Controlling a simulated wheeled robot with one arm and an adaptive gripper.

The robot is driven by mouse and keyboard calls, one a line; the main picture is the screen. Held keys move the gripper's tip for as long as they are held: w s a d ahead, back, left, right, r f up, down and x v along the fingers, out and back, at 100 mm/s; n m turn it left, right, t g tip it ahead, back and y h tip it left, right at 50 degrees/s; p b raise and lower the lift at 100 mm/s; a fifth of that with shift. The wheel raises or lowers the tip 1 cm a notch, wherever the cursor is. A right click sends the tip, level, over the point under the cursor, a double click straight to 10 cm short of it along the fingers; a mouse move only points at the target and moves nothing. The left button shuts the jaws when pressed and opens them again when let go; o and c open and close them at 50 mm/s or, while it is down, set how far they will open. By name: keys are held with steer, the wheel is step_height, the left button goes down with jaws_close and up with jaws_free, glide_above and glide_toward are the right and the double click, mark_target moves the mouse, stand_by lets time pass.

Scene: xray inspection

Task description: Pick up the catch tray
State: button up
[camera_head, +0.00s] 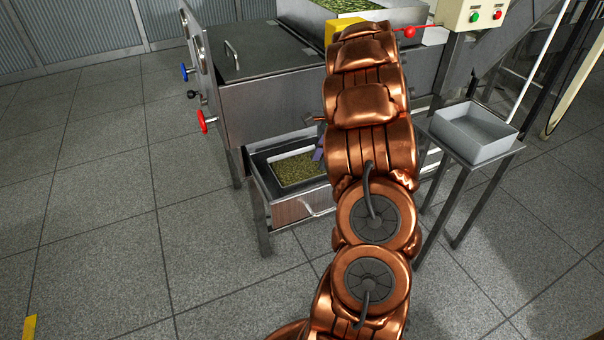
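A shallow tray with a pale rim (303,183), holding a layer of green-brown bits, sits inside the pulled-out metal drawer (294,210) low under the machine. It looks like the catch tray; its right end is hidden behind my copper arm. My gripper (319,152) shows only as a small dark purple part at the tray's right side, mostly hidden by the arm. I cannot tell whether it touches the tray or whether it is open or shut.
The steel machine (270,105) stands above the drawer, with blue and red handles at its left. An empty grey bin (473,132) rests on a small stand (470,157) at the right. A control box (475,14) with buttons is at top right. The tiled floor at left is clear.

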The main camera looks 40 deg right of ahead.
mark_target(313, 175)
steer(key=b+x, duration=0.1)
steer(key=x, duration=0.5)
steer(key=shift+f+b, duration=0.25)
steer(key=shift+b, duration=0.05)
jaws_close()
stand_by(0.4)
